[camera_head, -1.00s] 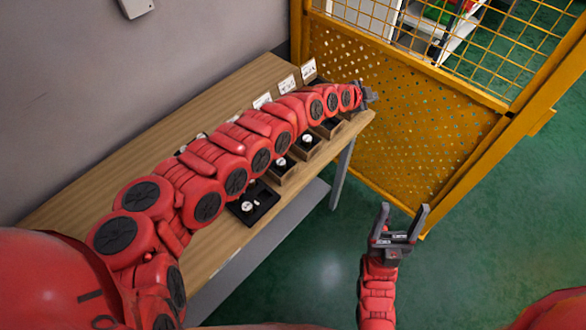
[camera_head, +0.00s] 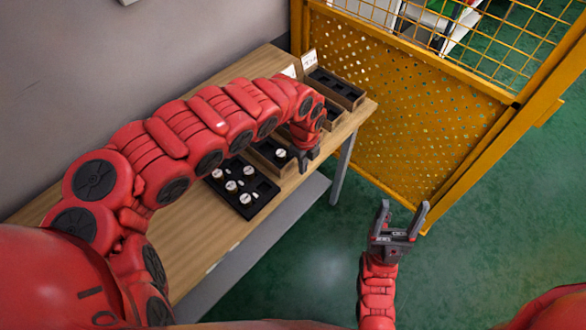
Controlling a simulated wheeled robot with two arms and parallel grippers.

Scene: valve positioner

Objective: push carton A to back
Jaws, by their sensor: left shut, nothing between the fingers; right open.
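Several open wooden cartons with dark insides stand along the table; I cannot tell which one is carton A. One carton (camera_head: 352,95) at the far right end looks empty. Another (camera_head: 333,115) is partly hidden by my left arm. A third (camera_head: 262,154) is also partly covered by the arm and has a white round part near its front. My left gripper (camera_head: 308,170) is shut and empty, pointing down at the table's front edge, just right of that third carton; contact is unclear. My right gripper (camera_head: 404,210) is open and empty over the floor.
A black tray (camera_head: 262,200) with several white round parts lies on the wooden table (camera_head: 205,250). White label cards (camera_head: 309,58) stand behind the cartons. A yellow mesh fence (camera_head: 400,120) closes off the table's right end. A grey wall is behind.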

